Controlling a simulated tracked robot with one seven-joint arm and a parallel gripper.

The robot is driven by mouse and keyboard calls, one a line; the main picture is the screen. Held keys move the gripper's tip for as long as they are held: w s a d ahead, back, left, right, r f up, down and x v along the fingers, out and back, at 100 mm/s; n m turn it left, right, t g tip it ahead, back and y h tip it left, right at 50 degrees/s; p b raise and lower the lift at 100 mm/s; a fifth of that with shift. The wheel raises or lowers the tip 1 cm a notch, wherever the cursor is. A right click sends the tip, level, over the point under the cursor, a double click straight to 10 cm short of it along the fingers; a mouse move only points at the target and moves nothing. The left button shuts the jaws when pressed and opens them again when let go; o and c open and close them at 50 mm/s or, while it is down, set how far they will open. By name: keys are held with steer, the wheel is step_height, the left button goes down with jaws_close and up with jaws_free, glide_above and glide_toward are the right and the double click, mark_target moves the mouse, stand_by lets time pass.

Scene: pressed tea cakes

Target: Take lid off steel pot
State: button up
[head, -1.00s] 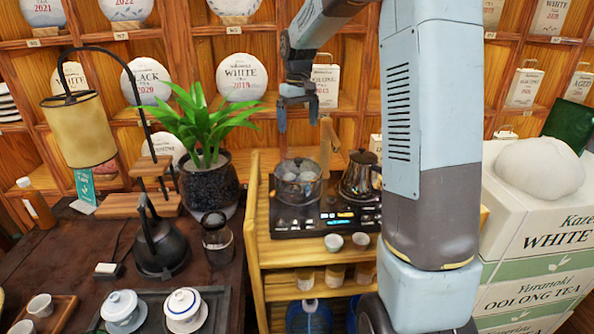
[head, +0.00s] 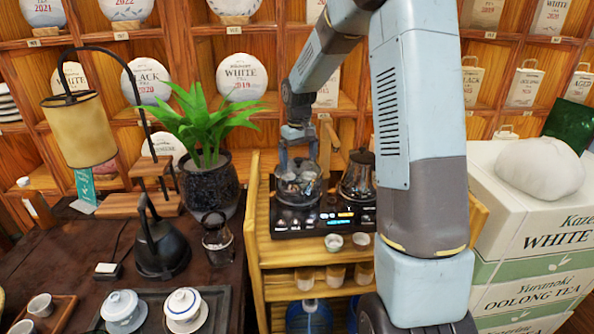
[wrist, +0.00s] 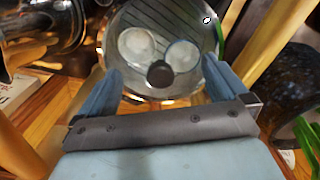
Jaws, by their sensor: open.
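The steel pot (head: 297,198) stands on a black cooker on the wooden shelf cart. Its round clear lid with a dark knob (wrist: 160,73) is on it in the wrist view, and pale cups show through the lid. My gripper (head: 298,160) is open and points down over the lid. In the wrist view my two blue fingers (wrist: 163,78) stand apart on either side of the knob, touching nothing that I can make out. The gap in height between fingertips and lid is hard to tell.
A dark metal kettle (head: 358,178) stands right of the pot; it also shows in the wrist view (wrist: 45,30). A potted plant (head: 208,180) is close on the left. Small cups (head: 334,243) sit in front of the cooker (head: 330,221). Shelves with tea cakes are behind.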

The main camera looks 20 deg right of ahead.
steer(key=shift+f, duration=0.5)
steer(key=shift+s+f, duration=0.1)
steer(key=shift+s, duration=0.05)
steer(key=c, duration=1.3)
